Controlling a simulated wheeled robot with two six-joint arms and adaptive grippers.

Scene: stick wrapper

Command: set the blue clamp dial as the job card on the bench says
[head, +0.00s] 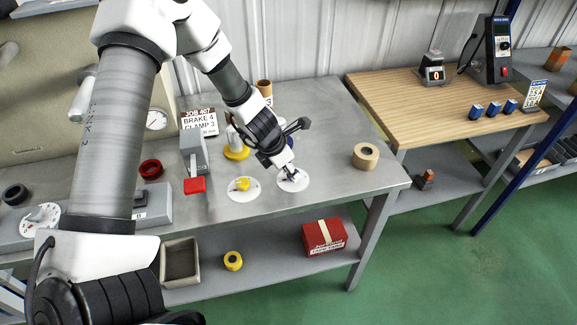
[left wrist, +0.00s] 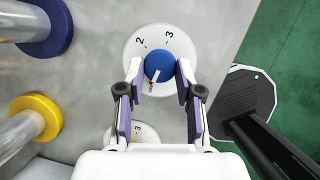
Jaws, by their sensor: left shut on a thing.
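The blue clamp dial has a blue knob (left wrist: 159,66) on a white numbered disc (head: 293,181) near the bench's front edge. My left gripper (head: 289,174) points down over it. In the left wrist view its fingers stand on both sides of the knob, shut on it. A pale pointer line runs from the knob toward the bottom of the picture, slightly left. The numerals 2 and 3 show on the disc's upper part; the rest is partly hidden. The job card (head: 200,122) reads BRAKE 4, CLAMP 3. My right gripper is not in view.
A yellow dial (head: 243,185) sits just left of the blue one. Behind stands a yellow-flanged post (head: 237,153).

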